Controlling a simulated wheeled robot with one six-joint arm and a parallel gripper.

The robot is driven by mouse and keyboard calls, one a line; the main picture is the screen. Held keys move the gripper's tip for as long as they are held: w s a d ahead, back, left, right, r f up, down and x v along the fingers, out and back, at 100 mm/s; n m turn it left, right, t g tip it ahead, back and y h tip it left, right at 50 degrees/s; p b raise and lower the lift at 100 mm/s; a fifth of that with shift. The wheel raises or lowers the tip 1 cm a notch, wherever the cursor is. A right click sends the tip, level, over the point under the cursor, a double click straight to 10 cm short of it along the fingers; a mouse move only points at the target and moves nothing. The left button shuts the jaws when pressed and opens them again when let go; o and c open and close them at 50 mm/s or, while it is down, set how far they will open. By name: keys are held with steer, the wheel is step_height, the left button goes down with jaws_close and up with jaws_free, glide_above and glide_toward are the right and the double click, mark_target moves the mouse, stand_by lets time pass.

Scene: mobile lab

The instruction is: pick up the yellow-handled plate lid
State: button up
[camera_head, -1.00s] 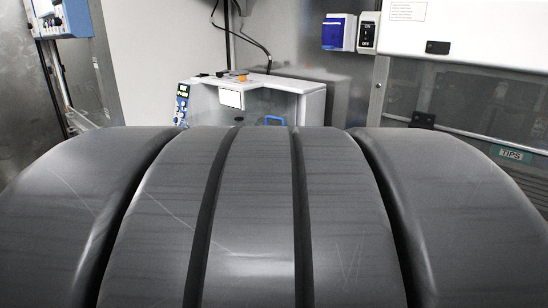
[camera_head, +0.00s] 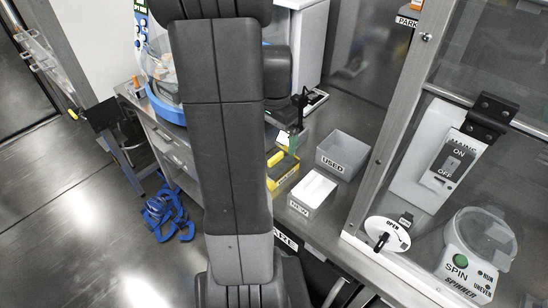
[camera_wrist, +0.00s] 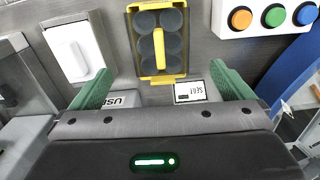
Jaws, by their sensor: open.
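The yellow-handled plate lid (camera_wrist: 158,48) lies over a plate with several round wells and a yellow frame, at the upper middle of the wrist view. Its yellow handle bar runs lengthwise up the middle. In the head view the yellow lid (camera_head: 276,157) shows just right of my arm, partly hidden by it. My gripper (camera_wrist: 160,72) is open and empty, with one green finger on each side. The lid appears between and beyond the fingertips, apart from both. In the head view a green finger of my gripper (camera_head: 294,140) shows near the lid; the rest is mostly hidden.
A bin marked USED (camera_head: 342,153) and a white-topped bin marked NEW (camera_head: 312,190) stand right of the lid. A white panel with orange, green and blue buttons (camera_wrist: 266,18) is at the wrist view's upper right. A glass-fronted cabinet holds a spinner (camera_head: 478,250).

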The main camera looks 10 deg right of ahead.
mark_target(276, 156)
step_height(276, 156, down, 9)
steer(key=shift+d+r, duration=0.15)
stand_by(0.4)
steer(key=c, duration=0.8)
steer(key=shift+o, duration=0.2)
steer(key=shift+r, duration=5.05)
steer(key=shift+r+p, duration=1.9)
steer(key=shift+r, duration=0.1)
